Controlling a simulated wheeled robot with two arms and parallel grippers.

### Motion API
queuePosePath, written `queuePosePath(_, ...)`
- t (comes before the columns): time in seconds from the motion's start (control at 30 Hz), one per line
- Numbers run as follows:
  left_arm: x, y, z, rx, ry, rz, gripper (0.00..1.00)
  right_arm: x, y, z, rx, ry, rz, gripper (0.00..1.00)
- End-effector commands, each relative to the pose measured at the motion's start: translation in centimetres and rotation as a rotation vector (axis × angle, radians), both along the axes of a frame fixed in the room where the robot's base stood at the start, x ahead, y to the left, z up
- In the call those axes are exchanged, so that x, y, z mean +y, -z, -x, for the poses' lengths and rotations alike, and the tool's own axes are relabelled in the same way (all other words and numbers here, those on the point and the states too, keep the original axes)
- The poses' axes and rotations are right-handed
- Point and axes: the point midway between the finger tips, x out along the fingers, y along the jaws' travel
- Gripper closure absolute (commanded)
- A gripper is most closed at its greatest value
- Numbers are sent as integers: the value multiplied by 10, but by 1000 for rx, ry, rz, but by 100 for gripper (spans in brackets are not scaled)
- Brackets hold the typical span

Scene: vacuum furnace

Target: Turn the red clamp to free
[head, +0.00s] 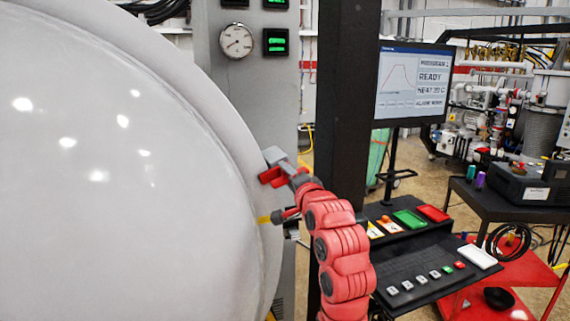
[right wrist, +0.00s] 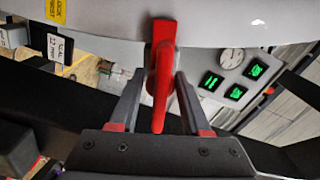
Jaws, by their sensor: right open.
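The red clamp (right wrist: 161,75) is a red handle at the rim of the large white furnace door (head: 110,170). In the right wrist view it stands between the two fingers of my right gripper (right wrist: 158,105). The fingers are open, one on each side of the handle, with gaps visible. In the head view the red clamp (head: 271,175) shows at the door's right edge, partly hidden by my right gripper (head: 278,195). My red right arm reaches up to it from below. My left gripper is in neither view.
A monitor (head: 408,82) reads READY above a control console (head: 430,270) with keys and coloured buttons. A grey panel with a gauge (head: 236,41) stands behind the door. A black table (head: 515,205) is at the right.

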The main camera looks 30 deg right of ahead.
Motion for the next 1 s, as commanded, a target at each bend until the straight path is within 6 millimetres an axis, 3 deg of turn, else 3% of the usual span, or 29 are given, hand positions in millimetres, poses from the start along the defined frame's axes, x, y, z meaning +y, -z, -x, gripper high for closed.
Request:
queuePosePath(0.2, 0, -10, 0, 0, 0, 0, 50, -5, -1, -18, 1, 0, 0, 52)
queuePosePath(0.53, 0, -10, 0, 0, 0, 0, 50, -5, 0, -21, 0, 0, -1, 52)
queuePosePath(0.8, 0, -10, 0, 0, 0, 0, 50, -5, 1, -21, 1, 0, -1, 100)
queuePosePath(1.0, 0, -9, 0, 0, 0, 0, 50, -5, 1, -21, 1, 0, 0, 100)
